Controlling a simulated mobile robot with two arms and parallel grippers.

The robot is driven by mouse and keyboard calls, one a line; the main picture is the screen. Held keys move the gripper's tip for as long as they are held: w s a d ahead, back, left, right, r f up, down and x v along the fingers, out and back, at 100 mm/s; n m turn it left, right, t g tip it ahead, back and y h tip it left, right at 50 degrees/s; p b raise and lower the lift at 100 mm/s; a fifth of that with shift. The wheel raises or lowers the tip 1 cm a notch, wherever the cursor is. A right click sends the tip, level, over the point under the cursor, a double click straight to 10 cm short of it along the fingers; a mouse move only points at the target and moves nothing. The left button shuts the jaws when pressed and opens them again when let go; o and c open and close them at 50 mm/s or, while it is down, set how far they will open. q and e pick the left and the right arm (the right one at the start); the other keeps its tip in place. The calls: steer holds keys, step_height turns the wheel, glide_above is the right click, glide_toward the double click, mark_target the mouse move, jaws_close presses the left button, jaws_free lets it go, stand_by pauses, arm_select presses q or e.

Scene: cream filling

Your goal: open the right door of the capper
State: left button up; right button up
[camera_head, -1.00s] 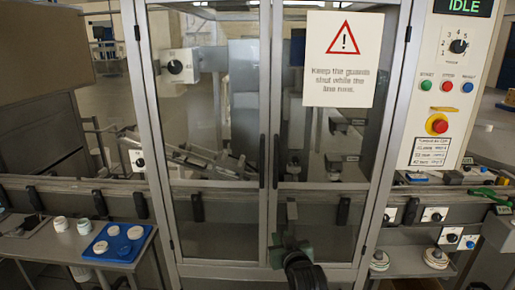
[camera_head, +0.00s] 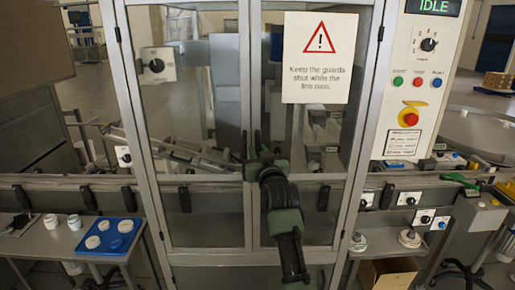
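The capper's right door (camera_head: 305,226) is a glazed panel in a grey metal frame with a warning sign on it. It looks shut, edge to edge with the left door (camera_head: 203,226). The dark vertical handle of the left door (camera_head: 244,146) shows at the middle seam. My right gripper (camera_head: 257,146) is raised in front of the right door's handle area, and its fingers and wrist largely hide that handle. I cannot tell whether the fingers touch or grip the handle. My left gripper is out of view.
A control panel (camera_head: 410,85) reading IDLE, with a red emergency button (camera_head: 410,119), stands right of the doors. A conveyor rail runs across at mid-height. A blue tray (camera_head: 114,240) with white lids lies on a side table at left. A cardboard box (camera_head: 388,272) sits low at right.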

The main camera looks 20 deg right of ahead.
steer(key=shift+w, duration=0.4)
jaws_close()
stand_by(1.2)
